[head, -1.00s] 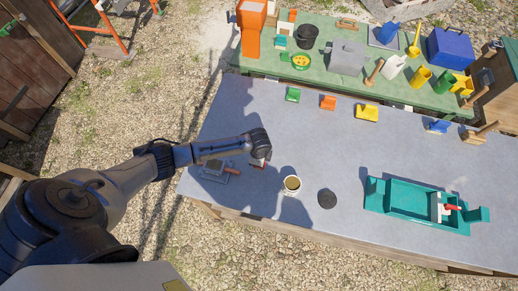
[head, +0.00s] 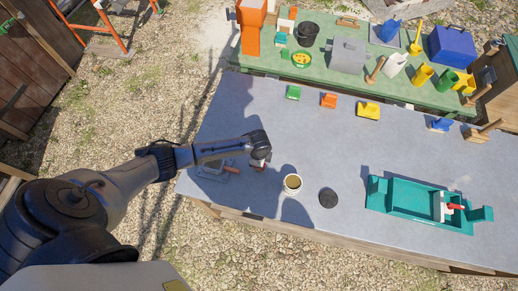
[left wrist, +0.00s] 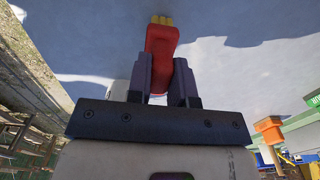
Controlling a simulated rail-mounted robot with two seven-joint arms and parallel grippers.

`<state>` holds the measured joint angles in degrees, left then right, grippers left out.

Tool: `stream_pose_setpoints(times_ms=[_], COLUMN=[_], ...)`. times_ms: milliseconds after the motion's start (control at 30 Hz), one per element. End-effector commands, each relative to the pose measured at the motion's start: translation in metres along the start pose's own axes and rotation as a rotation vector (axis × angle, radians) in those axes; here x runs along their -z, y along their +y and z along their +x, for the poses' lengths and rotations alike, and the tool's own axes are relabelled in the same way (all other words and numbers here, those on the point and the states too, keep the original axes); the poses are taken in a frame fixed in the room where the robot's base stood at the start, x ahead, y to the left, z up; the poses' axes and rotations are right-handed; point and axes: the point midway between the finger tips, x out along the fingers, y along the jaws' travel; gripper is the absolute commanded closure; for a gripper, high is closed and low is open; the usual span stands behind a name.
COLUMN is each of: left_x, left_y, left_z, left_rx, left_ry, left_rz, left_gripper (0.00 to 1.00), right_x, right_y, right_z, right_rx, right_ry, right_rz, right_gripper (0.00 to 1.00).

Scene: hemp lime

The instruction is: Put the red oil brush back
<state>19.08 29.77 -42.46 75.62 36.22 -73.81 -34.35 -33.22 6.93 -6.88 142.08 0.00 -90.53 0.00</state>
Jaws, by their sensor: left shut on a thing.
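The red oil brush, with a red body and a yellow tip, is between the two fingers of my left gripper in the left wrist view (left wrist: 160,48). My left gripper (left wrist: 160,80) is shut on it. In the head view my left gripper (head: 260,161) is low over the left part of the grey table (head: 300,135), and the brush is mostly hidden under it. I cannot tell whether the brush touches the table. My right gripper is not in view.
A cup with brown contents (head: 292,184) and a dark round disc (head: 328,198) are right of the gripper. A flat tool with a reddish handle (head: 215,170) lies left of it. A teal tray (head: 400,200) is at the right. The middle of the table is clear.

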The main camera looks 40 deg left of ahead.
Motion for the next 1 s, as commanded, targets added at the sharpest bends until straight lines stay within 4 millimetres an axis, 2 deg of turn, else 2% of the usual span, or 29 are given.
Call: stream_pose_setpoints(times_ms=[833, 867, 1000], left_x=[0.0001, 0.0001, 0.0001], left_y=[-0.0001, -0.0001, -0.0001], left_z=[0.0051, 0.0051, 0.0048], left_rx=[0.000, 0.000, 0.000], left_ry=[0.000, 0.000, 0.000], left_rz=[0.000, 0.000, 0.000], left_gripper=[1.00, 0.79, 0.65], right_x=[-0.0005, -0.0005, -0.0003], right_y=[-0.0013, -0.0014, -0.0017], right_z=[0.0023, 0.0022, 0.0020], right_rx=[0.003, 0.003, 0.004], right_ry=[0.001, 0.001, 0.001], right_rz=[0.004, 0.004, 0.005], right_gripper=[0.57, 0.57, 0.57])
